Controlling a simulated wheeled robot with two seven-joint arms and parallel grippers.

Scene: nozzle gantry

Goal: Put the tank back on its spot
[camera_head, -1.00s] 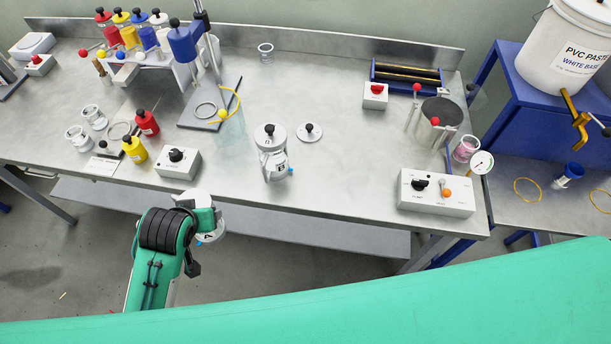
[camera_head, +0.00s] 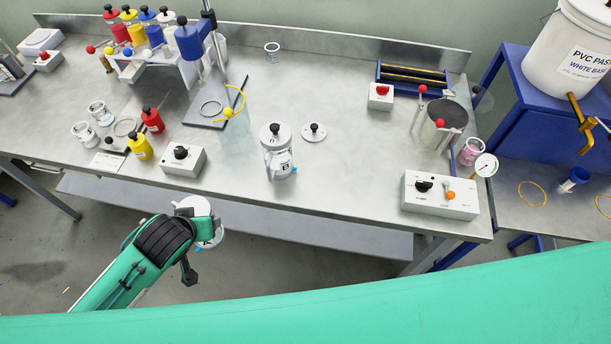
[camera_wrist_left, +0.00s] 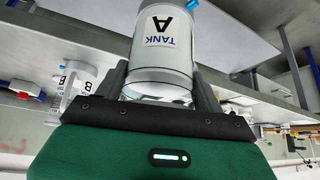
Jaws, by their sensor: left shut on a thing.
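Tank A, a white cylinder with a "TANK A" label, fills the top middle of the left wrist view (camera_wrist_left: 165,45). My left gripper (camera_wrist_left: 160,85) is shut on it, one dark finger on each side. In the head view, tank A (camera_head: 193,206) hangs in front of the bench's front edge, partly hidden by my left gripper (camera_head: 205,228). Tank B (camera_head: 278,158), a similar white canister with a black knob, stands on the bench to the right. It also shows in the left wrist view (camera_wrist_left: 72,82). My right gripper is not in view.
A switch box (camera_head: 184,160) stands near the front edge, a control box (camera_head: 440,195) at right. A blue-headed stand (camera_head: 190,42) is behind.

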